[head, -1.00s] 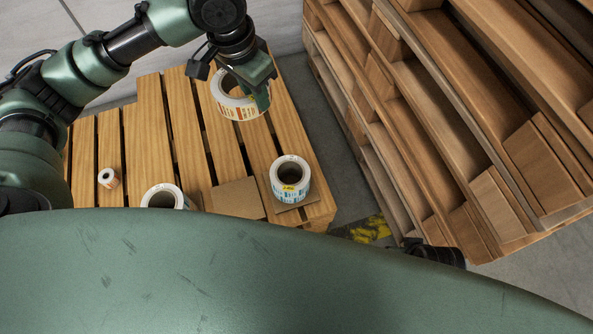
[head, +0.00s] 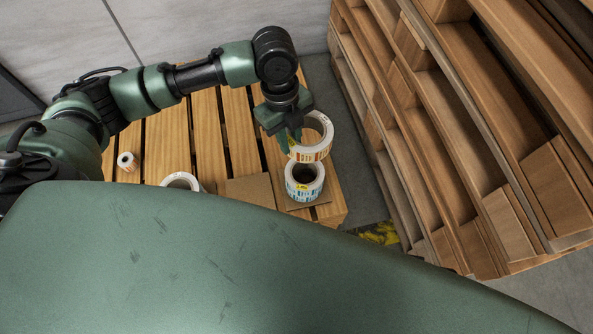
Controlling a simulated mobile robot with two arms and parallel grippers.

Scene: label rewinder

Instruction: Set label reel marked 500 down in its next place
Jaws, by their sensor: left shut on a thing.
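My left gripper (head: 292,138) is shut on the wall of a white label reel (head: 311,153) with orange and dark print. I cannot read a number on it. The held reel shows just above and slightly right of another white reel (head: 304,191), which has blue print and a yellow tag and sits on a cardboard piece at the pallet's right corner. The held reel's lower edge overlaps the far rim of that reel in the picture. I cannot tell whether they touch. My right gripper is not in view.
The wooden pallet (head: 207,137) also bears a small roll (head: 127,162), a partly hidden white reel (head: 180,180) and a bare cardboard square (head: 250,189). A tall stack of pallets (head: 450,130) stands close on the right. My green body hides the pallet's front.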

